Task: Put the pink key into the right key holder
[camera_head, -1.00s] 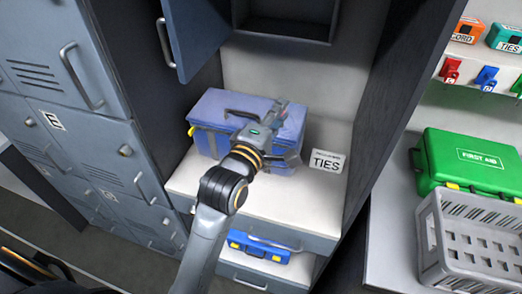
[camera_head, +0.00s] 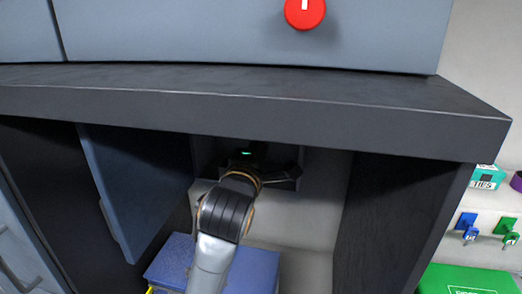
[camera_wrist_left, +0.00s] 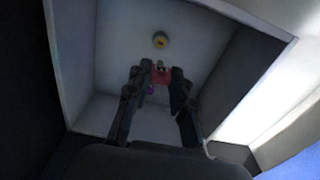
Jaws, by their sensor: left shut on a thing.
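My left gripper (camera_head: 265,172) reaches into a small dark recess at the back of the open cabinet. In the left wrist view its two fingers (camera_wrist_left: 158,80) close on a small pinkish-red piece (camera_wrist_left: 161,76), which looks like the pink key. A small purple bit (camera_wrist_left: 150,89) shows just below it; the dim light hides its shape. On the right wall a blue key (camera_head: 467,224) and a green key (camera_head: 506,229) hang below a teal box (camera_head: 487,177). My right gripper is not in view.
The recess walls (camera_wrist_left: 205,30) surround the gripper closely. An open door (camera_head: 130,190) stands left, a thick shelf edge (camera_head: 250,112) runs above, and a blue-purple case (camera_head: 250,268) lies below my arm. A green first-aid case (camera_head: 465,280) is at lower right.

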